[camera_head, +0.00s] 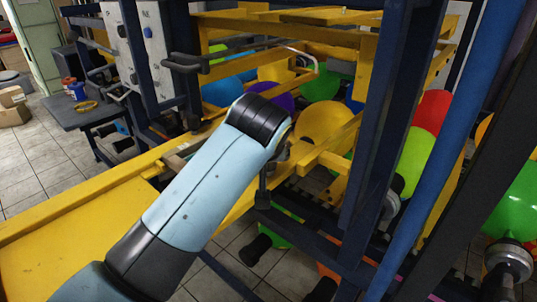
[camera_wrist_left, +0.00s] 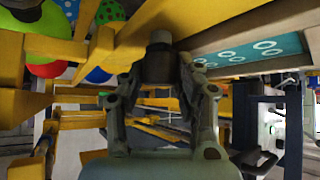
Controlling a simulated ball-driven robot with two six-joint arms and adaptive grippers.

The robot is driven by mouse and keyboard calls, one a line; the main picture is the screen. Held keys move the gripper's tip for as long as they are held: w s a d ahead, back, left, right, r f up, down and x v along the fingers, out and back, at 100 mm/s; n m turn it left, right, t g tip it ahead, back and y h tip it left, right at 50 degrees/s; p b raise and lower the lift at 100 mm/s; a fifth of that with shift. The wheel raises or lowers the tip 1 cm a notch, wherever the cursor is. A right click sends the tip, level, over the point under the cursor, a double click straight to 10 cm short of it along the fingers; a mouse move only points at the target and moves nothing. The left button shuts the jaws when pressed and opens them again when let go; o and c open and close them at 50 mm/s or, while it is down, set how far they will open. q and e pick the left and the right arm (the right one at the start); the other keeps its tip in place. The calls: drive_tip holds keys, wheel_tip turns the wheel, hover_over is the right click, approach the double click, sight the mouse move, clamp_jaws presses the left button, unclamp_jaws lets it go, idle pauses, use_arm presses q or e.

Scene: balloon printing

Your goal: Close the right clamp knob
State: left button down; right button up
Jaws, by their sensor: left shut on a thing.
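In the left wrist view, a dark cylindrical clamp knob (camera_wrist_left: 158,68) with a lighter grey end stands between the fingers of my left gripper (camera_wrist_left: 160,76). The gripper is shut on the knob, one finger on each side. The knob sits against a yellow beam. In the head view my left arm reaches in from the lower left to the yellow frame, and its wrist hides most of the gripper and the knob. I cannot tell from the frames how far the knob is turned. My right gripper is not in view.
Dark blue posts (camera_head: 385,120) and a yellow beam (camera_head: 90,197) crowd around the arm. Several coloured balloons, such as a yellow one (camera_head: 322,122) and a red one (camera_head: 432,110), hang in the frame. A dark side table (camera_head: 75,117) and tiled floor lie at the left.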

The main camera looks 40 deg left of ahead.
use_arm(q)
drive_tip(key=shift+d+n+g+y, duration=0.1)
drive_tip(key=shift+n+g+y, duration=0.5)
drive_tip(key=shift+n+y, duration=0.5)
drive_tip(key=shift+n, duration=0.4)
drive_tip(key=c, duration=1.1)
unclamp_jaws()
drive_tip(key=shift+o, duration=0.8)
